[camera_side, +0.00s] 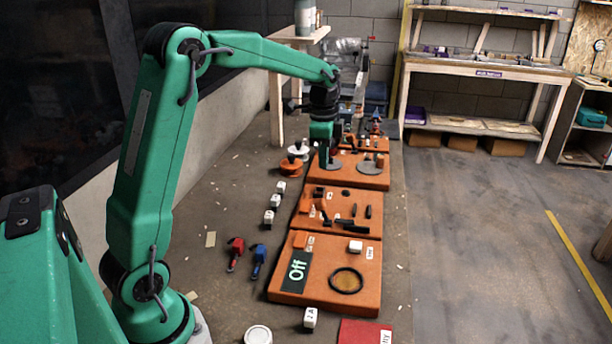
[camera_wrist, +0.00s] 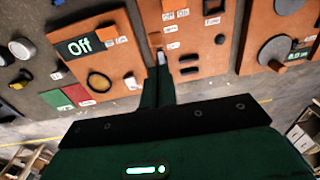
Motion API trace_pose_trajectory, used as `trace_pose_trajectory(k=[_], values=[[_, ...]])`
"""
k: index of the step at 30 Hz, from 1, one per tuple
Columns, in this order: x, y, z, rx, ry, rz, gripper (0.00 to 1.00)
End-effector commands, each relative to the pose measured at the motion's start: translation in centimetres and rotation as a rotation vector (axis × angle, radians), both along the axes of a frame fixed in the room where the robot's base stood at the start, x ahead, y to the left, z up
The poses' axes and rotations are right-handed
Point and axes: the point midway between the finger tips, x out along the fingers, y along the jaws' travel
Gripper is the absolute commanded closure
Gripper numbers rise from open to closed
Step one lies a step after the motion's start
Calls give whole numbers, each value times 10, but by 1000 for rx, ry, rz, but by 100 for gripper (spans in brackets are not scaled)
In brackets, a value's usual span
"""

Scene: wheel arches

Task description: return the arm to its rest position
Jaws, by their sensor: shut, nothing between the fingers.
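My arm reaches out over the row of orange boards in the side view, raised and bent at the elbow. My gripper (camera_side: 322,150) hangs pointing down over the far part of the row, close to the far orange board (camera_side: 372,181). In the wrist view my gripper (camera_wrist: 158,62) has its dark green fingers together with nothing held, in front of the middle orange board (camera_wrist: 195,62). I cannot tell whether the fingertips touch anything. The base of my arm is at the left of the side view.
The near orange board (camera_side: 325,291) carries a black "Off" panel (camera_side: 296,271) and a dark ring (camera_side: 346,280). Red (camera_side: 235,253) and blue (camera_side: 258,261) tools and several white blocks lie left of the boards. A wooden shelf (camera_side: 485,72) stands behind. The floor at right is clear.

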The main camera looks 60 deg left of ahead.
Motion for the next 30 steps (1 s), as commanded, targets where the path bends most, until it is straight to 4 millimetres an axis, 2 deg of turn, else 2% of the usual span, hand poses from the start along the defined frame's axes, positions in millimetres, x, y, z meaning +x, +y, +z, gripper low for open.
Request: trace_pose_trajectory(k=[19, 26, 30], values=[[-6, 0, 9, 2, -8, 10, 100], [-23, -17, 27, 6, -45, 73, 100], [-42, -34, 41, 6, -86, 139, 100]])
